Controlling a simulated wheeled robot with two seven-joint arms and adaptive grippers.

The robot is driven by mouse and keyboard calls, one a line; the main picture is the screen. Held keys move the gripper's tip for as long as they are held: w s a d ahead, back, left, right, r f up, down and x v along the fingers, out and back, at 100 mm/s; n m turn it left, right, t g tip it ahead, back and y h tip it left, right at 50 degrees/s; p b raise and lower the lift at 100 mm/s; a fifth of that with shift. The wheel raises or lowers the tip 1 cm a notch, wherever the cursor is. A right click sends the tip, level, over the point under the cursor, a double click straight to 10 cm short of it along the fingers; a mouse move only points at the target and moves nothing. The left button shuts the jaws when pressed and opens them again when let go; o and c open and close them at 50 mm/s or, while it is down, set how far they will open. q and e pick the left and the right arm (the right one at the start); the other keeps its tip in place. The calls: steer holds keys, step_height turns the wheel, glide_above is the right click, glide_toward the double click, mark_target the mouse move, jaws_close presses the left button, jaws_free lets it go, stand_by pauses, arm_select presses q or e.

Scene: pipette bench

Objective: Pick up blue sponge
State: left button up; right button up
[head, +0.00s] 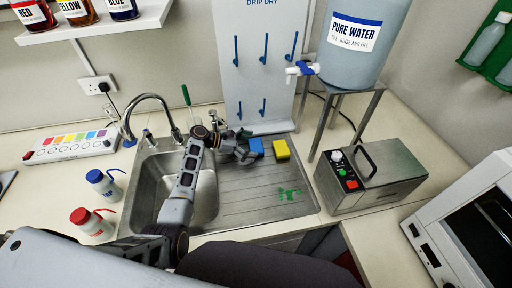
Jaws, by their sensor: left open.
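The blue sponge (255,146) stands at the back of the steel drainboard, below the drip-dry board. Its left side is partly hidden by my left gripper (246,153). My left gripper is open and right beside the sponge, with its fingers pointing right; I cannot tell whether they touch it or reach around it. A yellow sponge (281,150) is close to the right of the blue one. My right gripper is not in view.
The sink basin (205,200) lies below my left arm, with the tap (150,112) behind it. The drip-dry board (262,70) rises just behind the sponges. A water tank (362,40) on a metal stand and a steel box (370,180) are to the right.

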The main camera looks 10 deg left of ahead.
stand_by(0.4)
arm_select(q)
steer(key=c, duration=0.8)
steer(key=shift+r, duration=0.15)
steer(key=shift+s+r+p, duration=0.1)
steer(key=shift+r+p, duration=0.6)
steer(key=shift+p, duration=0.55)
steer(key=shift+s+d+f, duration=0.15)
steer(key=shift+s+d, duration=0.2)
steer(key=shift+s, duration=0.3)
steer(key=s+d, duration=0.5)
steer(key=s, duration=0.8)
steer(key=s+d, duration=0.6)
steer(key=s, duration=0.7)
steer(key=s+d, duration=0.5)
steer(key=s, duration=0.9)
steer(key=shift+d, duration=0.35)
